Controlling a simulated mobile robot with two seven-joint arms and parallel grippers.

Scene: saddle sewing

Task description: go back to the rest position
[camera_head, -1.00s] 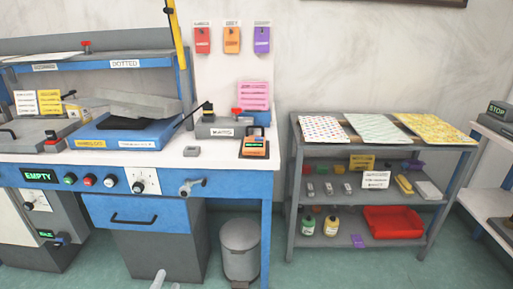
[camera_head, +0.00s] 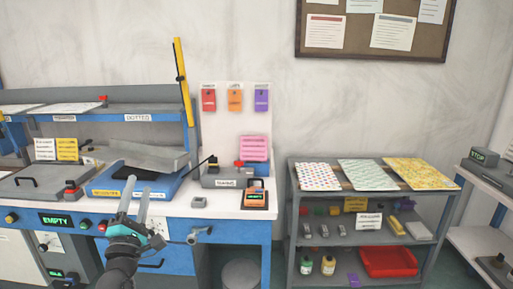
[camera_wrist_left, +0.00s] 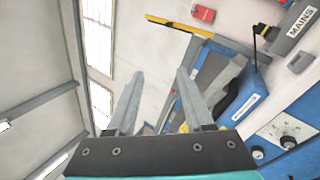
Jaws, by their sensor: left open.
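My left gripper (camera_head: 136,208) is raised in front of the workbench in the head view, its two long grey fingers pointing up and apart. It is open, with nothing between the fingers. In the left wrist view the gripper (camera_wrist_left: 160,95) also shows its two fingers spread, with the wall, windows and the tilted bench beyond. The blue press (camera_head: 112,188) with its raised grey lid (camera_head: 150,157) stands on the bench behind the gripper. My right gripper is in neither view.
A grey shelf (camera_head: 290,235) with patterned sheets and a red tray (camera_head: 388,262) stands right. A grey bin (camera_head: 240,274) is below the bench.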

